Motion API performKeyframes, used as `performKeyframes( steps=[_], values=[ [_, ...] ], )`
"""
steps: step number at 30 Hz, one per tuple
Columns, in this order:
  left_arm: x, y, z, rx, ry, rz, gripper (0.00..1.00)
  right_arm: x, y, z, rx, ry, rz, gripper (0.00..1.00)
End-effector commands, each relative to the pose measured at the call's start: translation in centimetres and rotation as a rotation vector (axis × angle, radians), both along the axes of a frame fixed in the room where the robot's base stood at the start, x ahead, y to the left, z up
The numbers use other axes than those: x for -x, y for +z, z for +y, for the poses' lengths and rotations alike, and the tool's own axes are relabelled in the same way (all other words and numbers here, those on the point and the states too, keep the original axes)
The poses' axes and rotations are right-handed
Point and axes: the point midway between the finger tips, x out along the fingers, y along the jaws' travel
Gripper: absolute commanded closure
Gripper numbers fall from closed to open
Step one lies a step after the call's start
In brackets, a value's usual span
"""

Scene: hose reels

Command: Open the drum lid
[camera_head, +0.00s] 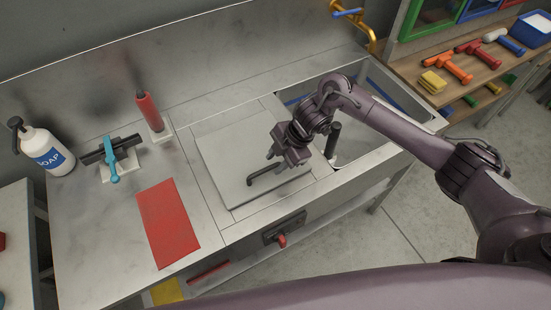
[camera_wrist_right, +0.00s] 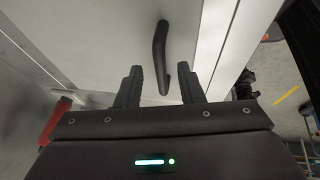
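The lid (camera_head: 228,150) is a flat grey square panel set in the metal counter, lying flat and closed. A black bar handle (camera_head: 265,174) stands near its front right part; it also shows in the right wrist view (camera_wrist_right: 159,50). My right gripper (camera_head: 274,157) is above the lid, close to the handle. In the right wrist view its two fingers (camera_wrist_right: 160,82) are apart, with the handle's near end appearing between them. Contact with the handle cannot be told. Whatever is under the lid is hidden. My left gripper is not in view.
A sink basin (camera_head: 402,92) lies right of the lid, partly behind my arm. A red mat (camera_head: 167,222), a soap bottle (camera_head: 46,151), a blue-handled tool (camera_head: 111,160) and a red cylinder (camera_head: 150,111) are to the left. A red knob (camera_head: 282,241) sticks out in front.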

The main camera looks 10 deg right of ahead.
Motion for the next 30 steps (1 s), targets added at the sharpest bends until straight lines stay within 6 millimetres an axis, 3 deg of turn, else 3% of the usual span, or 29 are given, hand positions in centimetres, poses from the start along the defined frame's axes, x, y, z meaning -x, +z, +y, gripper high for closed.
performKeyframes(
  steps=[11,19,30],
  values=[
    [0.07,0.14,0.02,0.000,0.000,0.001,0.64,-0.01,-0.87,0.35,0.001,0.001,-0.001,0.66],
    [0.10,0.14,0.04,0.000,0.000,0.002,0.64,-0.02,-0.83,0.36,0.001,0.000,-0.002,1.00],
    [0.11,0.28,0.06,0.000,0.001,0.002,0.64,-0.10,-0.57,0.40,0.001,0.000,-0.002,1.00]
  ],
)
